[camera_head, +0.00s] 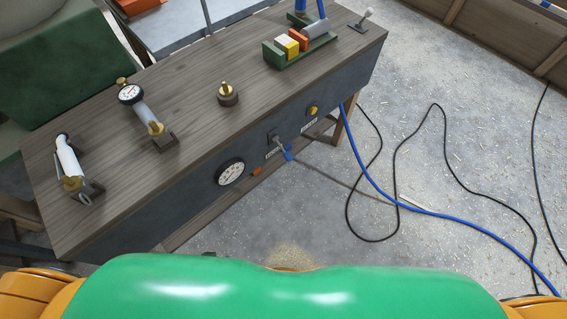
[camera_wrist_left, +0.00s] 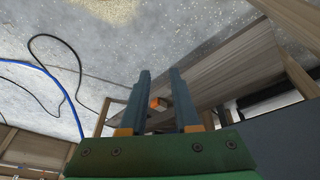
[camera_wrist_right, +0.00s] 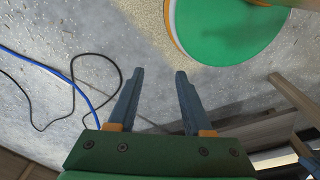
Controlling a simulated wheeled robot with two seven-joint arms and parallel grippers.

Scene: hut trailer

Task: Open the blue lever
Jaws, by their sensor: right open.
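The blue lever (camera_head: 288,152) is a small blue handle on a fitting on the dark front panel of the workbench, beside a grey hose. An orange lever (camera_head: 256,171) sits to its lower left on the same panel. Neither gripper shows in the head view. My left gripper (camera_wrist_left: 160,72) is open in its wrist view, with nothing held; a small orange piece (camera_wrist_left: 157,102) shows beyond and between its fingers. My right gripper (camera_wrist_right: 159,72) is open and empty in its wrist view, over the floor. I cannot make out the blue lever in either wrist view.
The wooden workbench (camera_head: 185,85) carries gauge and valve parts and a green tray (camera_head: 290,58) with coloured blocks. A round gauge (camera_head: 230,172) and a yellow knob (camera_head: 312,110) are on its front. A blue hose (camera_head: 440,214) and black cable (camera_head: 440,130) lie on the floor.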

